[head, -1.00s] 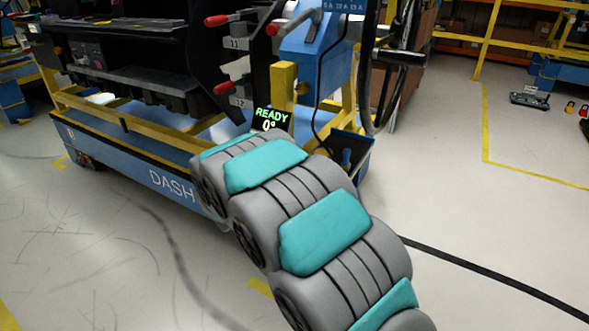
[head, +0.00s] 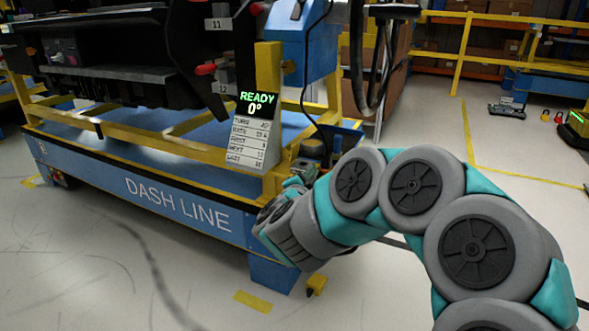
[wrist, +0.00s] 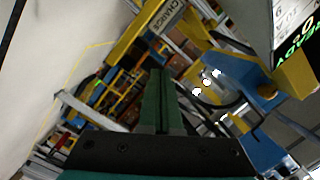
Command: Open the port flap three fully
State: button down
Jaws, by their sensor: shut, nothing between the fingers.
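No port flap that I can identify as number three shows in either view. The black dashboard module (head: 105,40) sits on the blue and yellow DASH LINE cart (head: 180,203) at the upper left of the head view. My gripper (wrist: 160,75) shows in the wrist view as two dark green fingers pressed together, with nothing between them. It points towards distant shelving, with no dashboard flap in front of it. In the head view my arm bends in front of the cart's right end, and its fingertips cannot be made out clearly.
A READY 0° display (head: 257,102) stands on a yellow post at the cart's right end; it also shows at the wrist view's upper right (wrist: 297,40). Red-tipped handles (head: 207,69) stick out near the module. A blue box (head: 303,45) stands behind. Floor is clear at front left.

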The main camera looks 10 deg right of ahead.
aim_at(297, 153)
jog(key=w+m, duration=0.2)
jog(key=w+m+t+b, duration=0.1)
jog(key=w+m, duration=0.1)
jog(key=m, duration=0.1)
jog(key=w+d+r+m+y+b, duration=0.1)
jog(key=m, duration=0.2)
jog(key=shift+w+t, duration=0.3)
jog(key=shift+w, duration=0.1)
jog(key=shift+w+a+r, duration=0.25)
jog(key=shift+w+a, duration=0.8)
jog(key=shift+a, duration=0.05)
jog(key=shift+w+a+r, duration=0.1)
jog(key=shift+w+a, duration=0.35)
jog(key=shift+a, duration=0.05)
